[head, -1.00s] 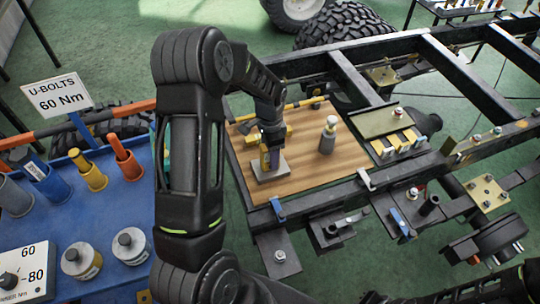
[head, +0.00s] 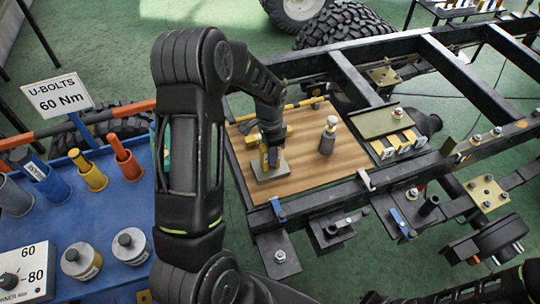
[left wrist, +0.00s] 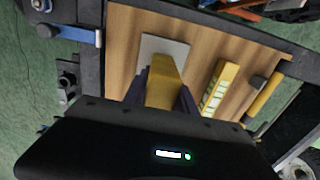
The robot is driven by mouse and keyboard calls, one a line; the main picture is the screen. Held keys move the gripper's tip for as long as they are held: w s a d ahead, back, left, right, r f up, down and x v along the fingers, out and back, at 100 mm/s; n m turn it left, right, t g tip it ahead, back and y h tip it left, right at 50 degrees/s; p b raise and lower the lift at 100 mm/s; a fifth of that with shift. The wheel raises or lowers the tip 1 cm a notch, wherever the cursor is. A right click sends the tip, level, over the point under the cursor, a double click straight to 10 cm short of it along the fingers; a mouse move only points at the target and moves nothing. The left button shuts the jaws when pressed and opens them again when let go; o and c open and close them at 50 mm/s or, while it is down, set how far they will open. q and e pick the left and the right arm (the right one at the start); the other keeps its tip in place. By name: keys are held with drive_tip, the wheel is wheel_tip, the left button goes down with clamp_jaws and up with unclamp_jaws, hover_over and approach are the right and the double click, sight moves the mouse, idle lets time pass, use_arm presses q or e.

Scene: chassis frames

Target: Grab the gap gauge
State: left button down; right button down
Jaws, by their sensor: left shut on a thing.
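The gap gauge (left wrist: 165,68), as far as I can tell, is the yellow upright piece over a small grey plate (left wrist: 178,48) on the wooden board. My left gripper (head: 268,158) points down over the same plate in the head view. In the left wrist view its two dark fingers (left wrist: 163,92) are on both sides of the yellow piece and shut on it. The fingers hide part of it, and I cannot tell whether it touches the plate. My right gripper is not in view.
The wooden board (head: 335,165) also carries a grey bottle-like item with a pale top (head: 327,136). A yellow piece with white markings (left wrist: 217,92) lies beside the gripper. Black chassis rails (head: 340,70) run behind and right. A blue tool cart (head: 110,205) stands left.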

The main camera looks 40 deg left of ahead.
use_arm(q)
drive_tip(key=shift+r, duration=0.1)
wheel_tip(320, 180, up, 10)
drive_tip(key=shift+f+b, duration=0.1)
drive_tip(key=shift+b, duration=0.8)
